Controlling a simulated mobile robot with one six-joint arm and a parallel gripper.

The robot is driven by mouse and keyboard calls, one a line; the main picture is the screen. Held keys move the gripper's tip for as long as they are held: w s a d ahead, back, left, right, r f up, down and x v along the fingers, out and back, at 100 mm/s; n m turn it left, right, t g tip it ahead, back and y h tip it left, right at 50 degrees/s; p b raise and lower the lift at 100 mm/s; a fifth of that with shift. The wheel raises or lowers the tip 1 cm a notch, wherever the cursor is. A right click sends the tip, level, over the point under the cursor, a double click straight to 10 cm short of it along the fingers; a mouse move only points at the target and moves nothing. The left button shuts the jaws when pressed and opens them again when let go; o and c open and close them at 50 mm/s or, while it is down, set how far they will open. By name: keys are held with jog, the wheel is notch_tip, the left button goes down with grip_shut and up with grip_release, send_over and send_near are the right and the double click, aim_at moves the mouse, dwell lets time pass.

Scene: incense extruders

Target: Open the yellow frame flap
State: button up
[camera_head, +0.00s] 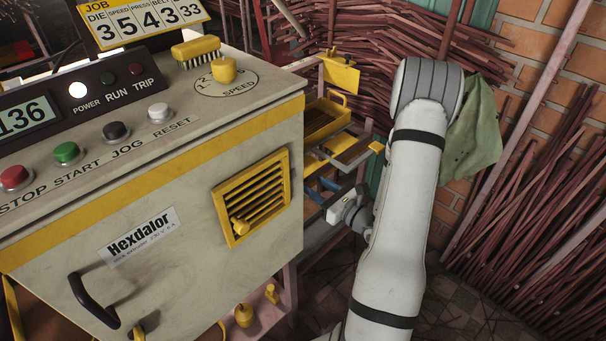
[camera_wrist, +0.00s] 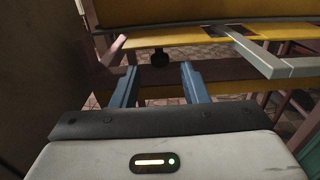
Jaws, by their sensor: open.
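A yellow-framed louvred flap (camera_head: 251,196) is set in the front of the beige machine cabinet, with a yellow knob (camera_head: 239,226) at its lower left. It looks shut, flush with the panel. My gripper (camera_head: 318,190) is to the right of the cabinet, apart from the flap, beside the rack with yellow trays. In the wrist view, its two blue fingers (camera_wrist: 159,70) are spread with nothing held between them. The flap cannot be made out in the wrist view. There, a dark round knob (camera_wrist: 160,58) shows beyond the fingertips, under a yellow bar (camera_wrist: 200,37).
The cabinet's right side edge lies between my gripper and the flap. A yellow tray (camera_head: 328,120) and metal rails stand behind. A black handle (camera_head: 92,300) sticks out at the cabinet's lower left. Incense bundles (camera_head: 540,225) and a green cloth (camera_head: 474,130) are at right.

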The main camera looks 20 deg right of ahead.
jog(key=x, duration=0.5)
jog(key=shift+w+a, duration=0.15)
jog(key=shift+w, duration=0.2)
jog(key=shift+c, duration=0.4)
grip_shut()
jog(key=shift+s+r+p, duration=0.1)
jog(key=shift+r+p, duration=0.3)
jog(key=shift+p, duration=0.1)
jog(key=shift+s+r+g+h+p, duration=0.15)
jog(key=shift+g+h+p, duration=0.25)
jog(key=shift+g+p, duration=0.55)
